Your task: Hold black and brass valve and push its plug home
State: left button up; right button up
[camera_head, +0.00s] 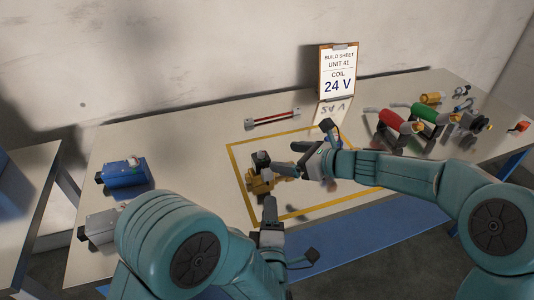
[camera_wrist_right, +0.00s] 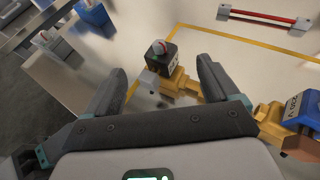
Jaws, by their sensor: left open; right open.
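The black and brass valve stands inside the yellow outline on the table. Its brass body (camera_head: 258,185) and black block (camera_head: 261,163) show in the head view, partly behind my grippers. In the right wrist view, a grey piece with a red mark tops the black block (camera_wrist_right: 162,61), and a grey part sits at its lower left; I cannot tell how far the plug is seated. My right gripper (camera_head: 297,160) is open and empty, with the valve beyond and between its fingers in the wrist view. My left gripper (camera_head: 269,204) is open just below the valve; contact is unclear.
A blue and brass valve (camera_wrist_right: 292,108) is close on the right in the wrist view. A blue box (camera_head: 122,174) and grey box (camera_head: 100,226) are left. A red bar (camera_head: 272,118) lies behind. Red (camera_head: 394,122) and green (camera_head: 430,114) tools stand right, near the build sheet (camera_head: 337,72).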

aim_at(264, 155)
jog(key=x, duration=1)
jog(key=c, duration=1.5)
jog(key=shift+c, duration=0.3)
